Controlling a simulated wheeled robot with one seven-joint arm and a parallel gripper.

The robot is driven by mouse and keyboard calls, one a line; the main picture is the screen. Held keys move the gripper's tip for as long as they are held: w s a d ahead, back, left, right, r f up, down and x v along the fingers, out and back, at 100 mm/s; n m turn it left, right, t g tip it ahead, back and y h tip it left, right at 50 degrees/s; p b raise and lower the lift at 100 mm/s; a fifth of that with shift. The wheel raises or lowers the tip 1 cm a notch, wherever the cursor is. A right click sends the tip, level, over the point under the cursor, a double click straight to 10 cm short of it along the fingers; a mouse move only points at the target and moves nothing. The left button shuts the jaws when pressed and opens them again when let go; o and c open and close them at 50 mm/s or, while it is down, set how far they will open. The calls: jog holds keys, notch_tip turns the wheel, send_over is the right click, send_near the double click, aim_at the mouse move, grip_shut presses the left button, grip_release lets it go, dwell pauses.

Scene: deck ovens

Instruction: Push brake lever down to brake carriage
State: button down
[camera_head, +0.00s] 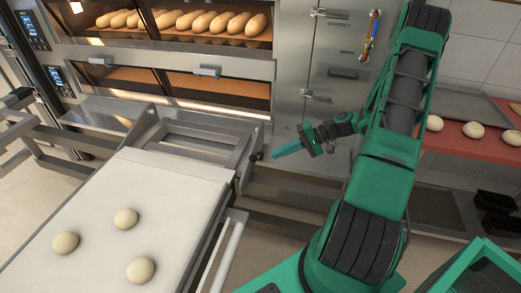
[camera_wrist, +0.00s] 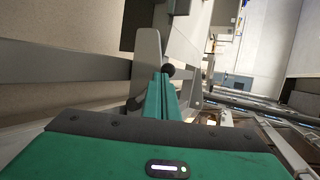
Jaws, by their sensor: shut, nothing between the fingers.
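The carriage (camera_head: 175,215) is a pale flat loader at the left in the head view, in front of the ovens. A small dark knob (camera_head: 254,157), likely the end of the brake lever, shows by the carriage's right side near the oven. In the wrist view a dark round knob (camera_wrist: 168,70) shows just beyond my fingertips. My gripper (camera_head: 276,154) points left at the knob, with its green fingers together and empty. It also shows in the wrist view (camera_wrist: 161,82). I cannot tell whether fingers and knob touch. The fingers partly hide the lever below the knob.
Several dough balls (camera_head: 125,219) lie on the carriage. Deck ovens (camera_head: 207,71) stand behind, the upper one holding loaves (camera_head: 215,22). A red shelf (camera_head: 450,140) with dough is at the right. Metal frame rails run close around my gripper.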

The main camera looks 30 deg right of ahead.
notch_tip(320, 180, up, 11)
jog(key=w+d+n+g+h, duration=0.25)
jog(key=n+h, duration=0.25)
jog(key=n, duration=0.7)
jog(key=a+x, duration=0.1)
jog(key=x, duration=1.2)
jog(key=shift+s+a+r+n+h, duration=0.25)
jog(key=shift+s+n+h, duration=0.05)
jog(key=shift+s+n, duration=0.1)
jog(key=shift+f, duration=0.1)
jog(key=s+a+f, duration=0.1)
jog(key=f, duration=0.1)
jog(key=s+a+f, duration=0.2)
jog(key=shift+a, duration=0.1)
